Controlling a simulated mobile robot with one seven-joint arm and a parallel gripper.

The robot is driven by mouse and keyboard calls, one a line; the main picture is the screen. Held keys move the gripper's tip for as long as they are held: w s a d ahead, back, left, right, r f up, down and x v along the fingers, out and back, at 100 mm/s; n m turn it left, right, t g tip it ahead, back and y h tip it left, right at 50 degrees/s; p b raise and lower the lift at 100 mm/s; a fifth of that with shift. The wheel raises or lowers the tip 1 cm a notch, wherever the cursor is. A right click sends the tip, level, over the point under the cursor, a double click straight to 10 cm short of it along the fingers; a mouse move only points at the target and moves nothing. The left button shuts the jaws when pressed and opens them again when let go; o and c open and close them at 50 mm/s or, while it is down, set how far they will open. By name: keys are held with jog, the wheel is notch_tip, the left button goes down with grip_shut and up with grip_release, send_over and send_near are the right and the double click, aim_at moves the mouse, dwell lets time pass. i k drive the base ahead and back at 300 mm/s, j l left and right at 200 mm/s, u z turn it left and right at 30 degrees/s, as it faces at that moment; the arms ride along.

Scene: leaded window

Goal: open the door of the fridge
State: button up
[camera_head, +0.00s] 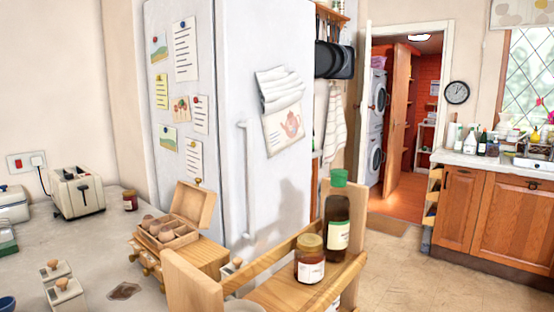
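The white fridge (182,98) stands left of the middle in the head view. Its front door (232,60) faces right and looks shut. A long vertical white handle (248,182) runs along the left part of the door front. A calendar with a teapot picture (285,130) hangs on the door's upper part. The lower part of the door is hidden behind wooden things in front of it. My gripper is not in view.
A wooden rack (195,287) in front of the door holds a dark bottle (337,222) and a jar (309,270). An open wooden box (190,207) stands by the fridge's near corner. A toaster (78,192) sits on the left worktop. Floor (400,265) is clear at right, towards an open doorway.

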aim_at(265, 202)
jog(key=u, duration=0.45)
jog(key=l+u, duration=0.1)
jog(key=u, duration=0.35)
jog(key=l+u, duration=0.1)
jog(key=u, duration=0.85)
jog(key=l+u, duration=0.1)
jog(key=u, duration=0.8)
jog(key=k+u, duration=0.1)
jog(key=u, duration=0.35)
jog(key=k+l+u, duration=0.15)
jog(key=u, duration=0.2)
jog(key=k+l+u, duration=0.1)
jog(key=u, duration=0.25)
jog(key=k+u, duration=0.2)
jog(key=u, duration=0.15)
jog(key=k+u, duration=0.2)
jog(key=k, duration=0.65)
jog(key=k+z, duration=0.35)
jog(key=k+l+z, duration=0.15)
jog(key=z, duration=0.6)
jog(key=l+z, duration=0.1)
jog(key=z, duration=0.35)
jog(key=k+l+z, duration=0.1)
jog(key=z, duration=0.8)
jog(key=l+z, duration=0.1)
jog(key=z, duration=0.35)
jog(key=l+z, duration=0.1)
jog(key=z, duration=0.35)
